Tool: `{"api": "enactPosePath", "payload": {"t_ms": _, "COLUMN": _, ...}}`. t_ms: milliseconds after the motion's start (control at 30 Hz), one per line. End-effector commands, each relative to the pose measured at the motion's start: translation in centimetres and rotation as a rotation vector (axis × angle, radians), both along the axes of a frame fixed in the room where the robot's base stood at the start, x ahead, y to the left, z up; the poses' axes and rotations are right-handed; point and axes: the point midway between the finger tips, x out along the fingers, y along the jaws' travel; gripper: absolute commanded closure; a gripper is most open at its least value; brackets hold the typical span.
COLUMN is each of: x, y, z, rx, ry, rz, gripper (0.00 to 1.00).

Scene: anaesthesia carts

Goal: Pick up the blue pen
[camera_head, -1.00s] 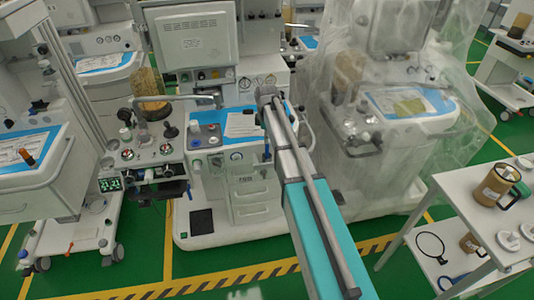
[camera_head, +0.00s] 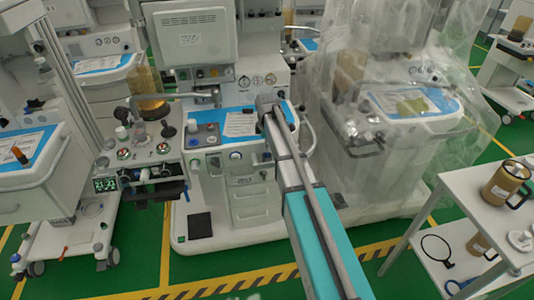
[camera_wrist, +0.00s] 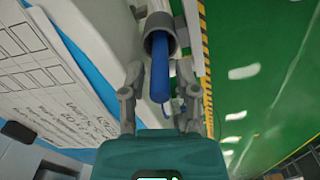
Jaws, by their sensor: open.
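In the wrist view the blue pen (camera_wrist: 160,78) is a plain blue cylinder. It lies between my two fingers, with one end inside a grey ring-shaped holder (camera_wrist: 160,32). My gripper (camera_wrist: 160,70) is open, with one finger on each side of the pen and gaps showing on both sides. In the head view my arm reaches over the middle cart's blue top (camera_head: 213,115). The arm hides the gripper and the pen there.
A printed sheet (camera_wrist: 45,75) lies on the cart top left of my gripper. Green floor (camera_wrist: 250,70) is open on the right. A plastic-draped machine (camera_head: 390,110) stands right of my arm. A white table (camera_head: 480,200) with mugs stands at the right.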

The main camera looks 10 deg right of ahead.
Motion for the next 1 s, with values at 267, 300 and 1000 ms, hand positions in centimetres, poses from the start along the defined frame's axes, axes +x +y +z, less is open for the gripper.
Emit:
{"api": "enactPosePath", "payload": {"t_ms": 267, "x": 0.0, "y": 0.0, "z": 0.03, "rx": 0.0, "ry": 0.0, "rz": 0.0, "gripper": 0.59}}
{"api": "enactPosePath", "payload": {"t_ms": 300, "x": 0.0, "y": 0.0, "z": 0.03, "rx": 0.0, "ry": 0.0, "rz": 0.0, "gripper": 0.59}}
{"api": "enactPosePath", "payload": {"t_ms": 1000, "x": 0.0, "y": 0.0, "z": 0.11, "rx": 0.0, "ry": 0.0, "rz": 0.0, "gripper": 1.0}}
